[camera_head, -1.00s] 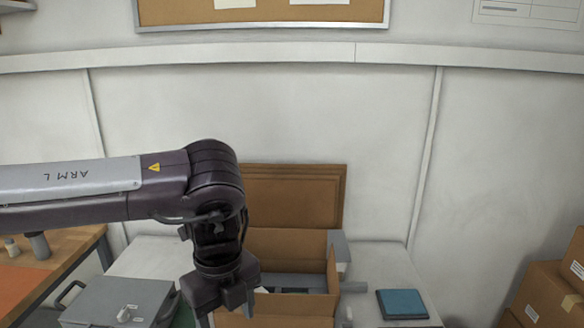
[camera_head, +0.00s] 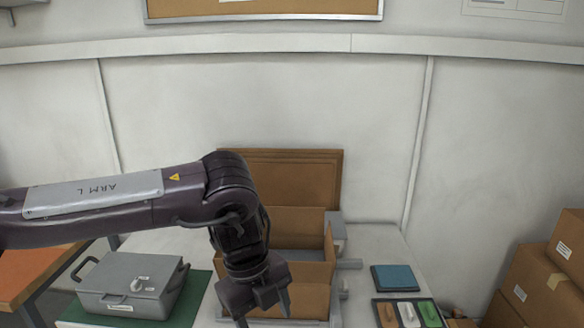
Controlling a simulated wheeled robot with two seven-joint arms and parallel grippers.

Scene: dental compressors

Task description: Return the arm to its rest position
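My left arm (camera_head: 120,195), labelled "ARM L", reaches in from the left edge of the head view. Its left gripper (camera_head: 264,311) points down in front of the open cardboard box (camera_head: 315,300), overlapping the box's left part in the picture. Its two fingers are spread apart, and I see nothing between them. The fingertips are close to the bottom edge of the picture. My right arm and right gripper are not in view.
A grey lidded case (camera_head: 128,280) stands on a green mat (camera_head: 196,300) at left. A blue pad (camera_head: 395,277) and a dark tray (camera_head: 379,302) with several small items lie right of the box. Stacked cartons (camera_head: 545,270) stand at far right. An orange-topped table (camera_head: 25,272) is at left.

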